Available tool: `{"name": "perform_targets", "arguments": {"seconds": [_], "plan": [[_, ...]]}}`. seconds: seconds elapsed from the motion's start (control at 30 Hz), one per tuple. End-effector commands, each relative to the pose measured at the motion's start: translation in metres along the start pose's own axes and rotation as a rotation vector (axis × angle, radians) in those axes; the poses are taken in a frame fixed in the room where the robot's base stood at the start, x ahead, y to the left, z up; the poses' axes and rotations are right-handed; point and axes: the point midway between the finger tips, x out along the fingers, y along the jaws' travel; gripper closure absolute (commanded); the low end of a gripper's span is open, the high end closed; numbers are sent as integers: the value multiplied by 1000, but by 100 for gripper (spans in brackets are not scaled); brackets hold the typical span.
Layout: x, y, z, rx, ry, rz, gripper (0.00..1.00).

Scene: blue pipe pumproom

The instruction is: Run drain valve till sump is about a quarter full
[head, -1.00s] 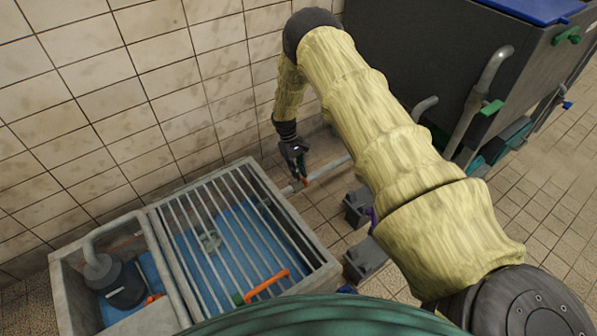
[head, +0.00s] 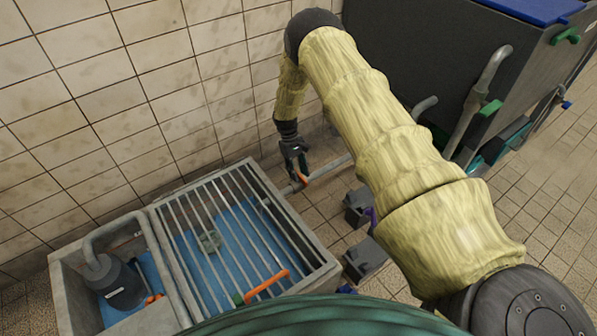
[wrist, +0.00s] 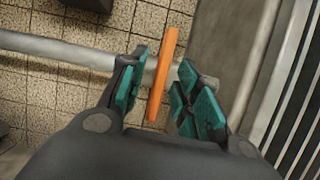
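The drain valve's orange lever (head: 302,179) is on a grey pipe (head: 328,169) that runs into the right wall of the sump (head: 293,215). In the wrist view the orange lever (wrist: 163,75) stands between my gripper's teal-padded fingers, with gaps beside it. My gripper (head: 297,172) is open around the lever and does not clearly grip it. The sump is a grey concrete basin under a barred grate. Blue water (head: 240,243) shows below the bars; its exact depth is hard to tell.
A dark pump (head: 122,288) stands in the sump's left compartment. An orange bar (head: 266,284) lies on the grate. A dark tank (head: 425,55) with green-handled pipes is at the back right. Dark blocks (head: 364,258) sit on the floor right of the sump. A tiled wall is behind.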

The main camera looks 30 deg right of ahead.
Motion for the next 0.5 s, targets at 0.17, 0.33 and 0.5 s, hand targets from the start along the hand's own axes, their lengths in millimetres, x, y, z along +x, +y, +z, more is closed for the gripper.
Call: {"name": "perform_targets", "arguments": {"seconds": [0.17, 0.33, 0.5], "plan": [[-1, 0, 0, -1, -1, 0, 68], [-15, 0, 0, -1, 0, 0, 68], [-44, 0, 0, -1, 1, 0, 68]]}}
